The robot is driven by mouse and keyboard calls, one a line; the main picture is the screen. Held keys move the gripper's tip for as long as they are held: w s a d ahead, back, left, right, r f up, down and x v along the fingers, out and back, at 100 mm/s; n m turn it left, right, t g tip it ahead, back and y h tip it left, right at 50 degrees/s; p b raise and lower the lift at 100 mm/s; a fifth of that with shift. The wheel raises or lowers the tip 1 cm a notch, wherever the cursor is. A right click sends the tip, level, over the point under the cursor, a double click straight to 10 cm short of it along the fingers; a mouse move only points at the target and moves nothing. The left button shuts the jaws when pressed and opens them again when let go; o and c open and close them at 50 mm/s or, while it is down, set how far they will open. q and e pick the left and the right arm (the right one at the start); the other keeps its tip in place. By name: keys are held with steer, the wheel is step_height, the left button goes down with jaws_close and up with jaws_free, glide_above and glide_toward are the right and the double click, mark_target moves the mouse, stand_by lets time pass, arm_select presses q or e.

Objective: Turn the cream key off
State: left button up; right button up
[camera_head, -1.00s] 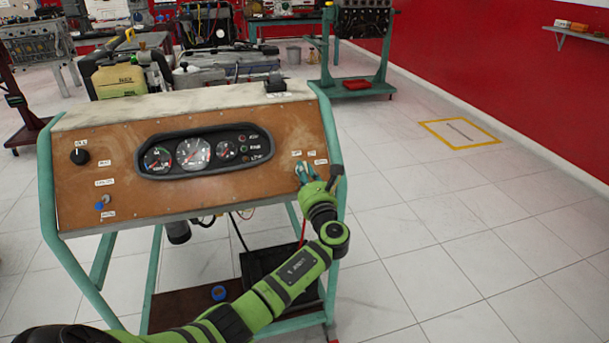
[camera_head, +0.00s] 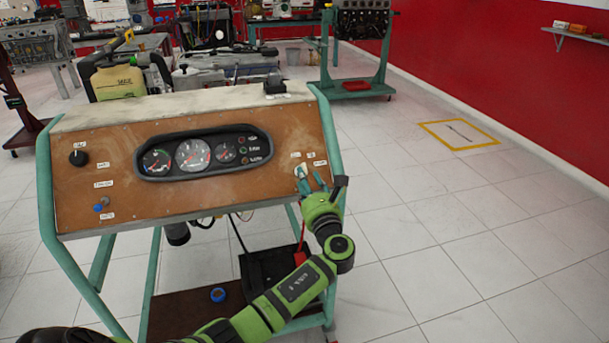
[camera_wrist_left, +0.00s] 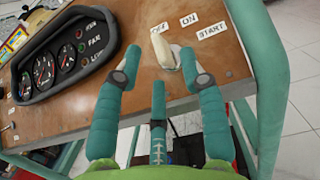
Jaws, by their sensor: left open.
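The cream key (camera_wrist_left: 162,52) sits in a round lock on the brown panel, its upper end pointing up and slightly left towards a partly covered label. The ON label (camera_wrist_left: 189,19) and START label (camera_wrist_left: 211,31) are to its right. In the head view the key (camera_head: 301,170) is small at the panel's right side. My left gripper (camera_head: 311,184) is just below and right of it. In the left wrist view the teal fingers of the gripper (camera_wrist_left: 160,82) are spread, with the key beyond and between the tips, apparently untouched. My right gripper is not in view.
The gauge cluster (camera_head: 205,152) is left of the key. A black knob (camera_head: 79,157) and blue-tipped switch (camera_head: 99,206) are at the panel's left. The green frame post (camera_wrist_left: 258,70) stands close right of my gripper. Open floor lies right of the stand.

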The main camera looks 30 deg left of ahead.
arm_select(q)
steer(key=v, duration=0.9)
step_height(320, 180, down, 21)
steer(key=s+d+n+g+h+p, duration=0.1)
steer(key=s+n+g+h+p, duration=0.15)
steer(key=h, duration=0.35)
steer(key=s+d+f+n+g+h, duration=0.1)
steer(key=s+f+n+g+h, duration=0.1)
steer(key=s+f, duration=0.45)
steer(key=s+d+f+n+g+h, duration=0.15)
steer(key=s+f, duration=0.25)
steer(key=f, duration=0.6)
steer(key=s+d+f+n+g+h, duration=0.1)
steer(key=s+f+n, duration=0.3)
steer(key=s, duration=0.7)
steer(key=s+d+f+n+g+h+p, duration=0.1)
steer(key=s+f+n, duration=0.4)
steer(key=s, duration=0.7)
steer(key=s+d+f+n+g+h+p, duration=0.1)
steer(key=s+d+f+n+g+h, duration=0.1)
steer(key=s+f+n, duration=0.3)
steer(key=s+n+g+h, duration=0.1)
steer(key=s+n, duration=0.2)
steer(key=s, duration=0.4)
steer(key=shift+s+d+g, duration=0.25)
steer(key=shift+d+g, duration=0.05)
steer(key=shift+d, duration=0.1)
